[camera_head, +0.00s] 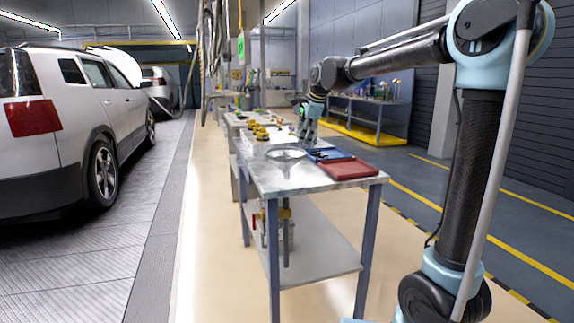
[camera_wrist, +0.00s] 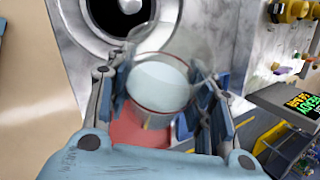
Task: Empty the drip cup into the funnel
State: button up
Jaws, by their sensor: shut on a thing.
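My gripper (camera_head: 305,138) is over the far part of the metal workbench. In the wrist view its fingers are closed around a clear cup (camera_wrist: 162,84) with a thin reddish ring and a pale bluish-white content or base inside. I cannot tell how full or how tilted the cup is. A wide round metal funnel (camera_wrist: 78,12) with a dark central hole lies beside the cup, at the top left of the wrist view. In the head view the funnel (camera_head: 286,153) shows as a round dish on the bench, left of the gripper. The cup is not clear in the head view.
A red tray (camera_head: 348,168) and a blue tray (camera_head: 318,152) lie on the bench's right side. Several yellow fittings (camera_head: 259,133) stand farther back. A lower shelf (camera_head: 310,262) holds a fixture. A white car (camera_head: 75,110) stands at the left, with clear floor between.

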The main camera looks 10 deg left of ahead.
jog(key=shift+a+f+n+t+h+p, duration=0.1)
jog(key=shift+f+n+t+h+p, duration=0.1)
jog(key=shift+f+t+h, duration=0.25)
jog(key=shift+a+f+n+t+h+p, duration=0.15)
jog(key=shift+t+h, duration=0.1)
jog(key=shift+h, duration=0.4)
dwell(1.1)
jog(key=shift+s+a+f+t+h, duration=0.3)
jog(key=shift+s+a+t+h, duration=0.15)
jog(key=shift+a+h, duration=0.15)
dwell(0.7)
jog(key=shift+s+a+r+n+t+h+p, duration=0.1)
jog(key=shift+r+n+t+h+p, duration=0.25)
jog(key=shift+h, duration=0.35)
dwell(0.6)
jog(key=shift+w+d+f+g+y, duration=0.2)
jog(key=shift+d+f+g+y, duration=0.15)
jog(key=shift+g+y, duration=0.25)
jog(key=shift+w+d+r+m+y, duration=0.4)
jog(key=shift+d+y, duration=0.15)
jog(key=shift+y, duration=0.15)
jog(key=shift+s, duration=0.1)
jog(key=shift+g, duration=0.4)
